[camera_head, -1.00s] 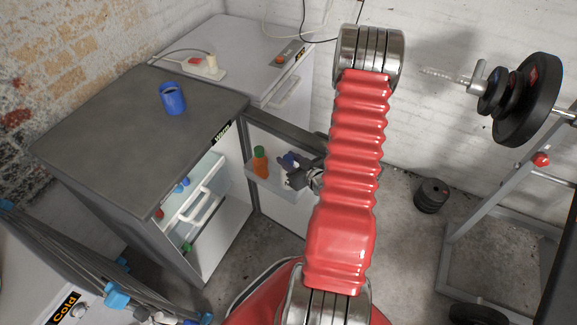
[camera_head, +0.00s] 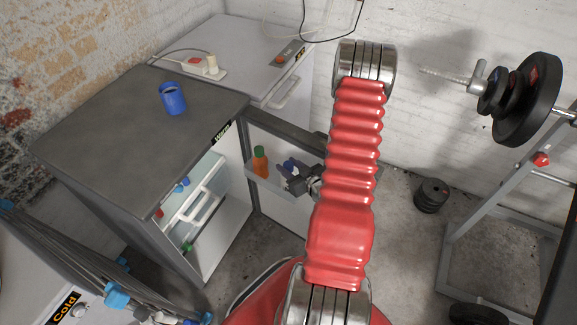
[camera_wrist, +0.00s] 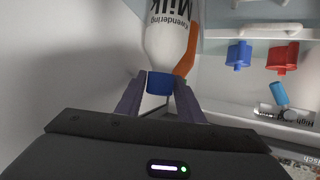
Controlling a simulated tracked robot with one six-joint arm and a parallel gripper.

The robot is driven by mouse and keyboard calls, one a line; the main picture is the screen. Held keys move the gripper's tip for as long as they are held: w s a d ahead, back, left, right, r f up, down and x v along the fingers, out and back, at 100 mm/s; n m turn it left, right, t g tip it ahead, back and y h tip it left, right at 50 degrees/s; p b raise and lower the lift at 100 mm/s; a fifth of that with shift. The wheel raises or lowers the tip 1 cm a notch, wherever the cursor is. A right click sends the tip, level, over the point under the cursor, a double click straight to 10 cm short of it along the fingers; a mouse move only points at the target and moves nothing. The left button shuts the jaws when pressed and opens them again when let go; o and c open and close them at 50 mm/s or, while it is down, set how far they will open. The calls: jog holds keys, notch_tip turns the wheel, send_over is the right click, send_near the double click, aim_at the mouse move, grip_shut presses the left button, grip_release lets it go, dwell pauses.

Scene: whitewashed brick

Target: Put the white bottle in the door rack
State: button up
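The white bottle (camera_wrist: 168,42), lettered "Milk" and with a blue cap, is in the wrist view, its cap towards me. In the head view only its blue cap (camera_head: 288,164) shows clearly, at the door rack (camera_head: 262,182) on the inside of the open "Warm" fridge door. Its base is hidden. My gripper (camera_wrist: 161,88) has one finger on each side of the cap. In the head view my gripper (camera_head: 287,179) looks spread at the rack, its fingers apart.
An orange bottle with a green cap (camera_head: 260,160) stands in the rack, left of my gripper. The "Warm" fridge (camera_head: 120,110) stands open with a drawer pulled out and a blue mug (camera_head: 172,98) on top. A weight rack (camera_head: 480,210) stands at right.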

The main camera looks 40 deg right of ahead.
jog(key=shift+r, duration=0.1)
jog(key=v, duration=1.2)
jog(key=shift+w, duration=0.1)
dwell(0.9)
jog(key=w+r+n+g, duration=0.3)
jog(key=w+r+g, duration=0.1)
jog(key=w+r, duration=0.45)
jog(key=w+a+r+g+h, duration=0.15)
jog(key=a+r, duration=0.35)
jog(key=r, duration=0.5)
jog(key=s+a+r+y, duration=0.1)
jog(key=s+a+r, duration=0.3)
jog(key=a, duration=0.4)
jog(key=s+a+r+g+y, duration=0.1)
jog(key=s+a+r, duration=0.3)
jog(key=a, duration=0.4)
jog(key=s+a+r+g+y, duration=0.1)
jog(key=s+a+r, duration=0.3)
jog(key=a, duration=0.5)
jog(key=shift+s+r+m+y, duration=0.4)
jog(key=shift+r+y, duration=0.15)
jog(key=shift+r, duration=0.3)
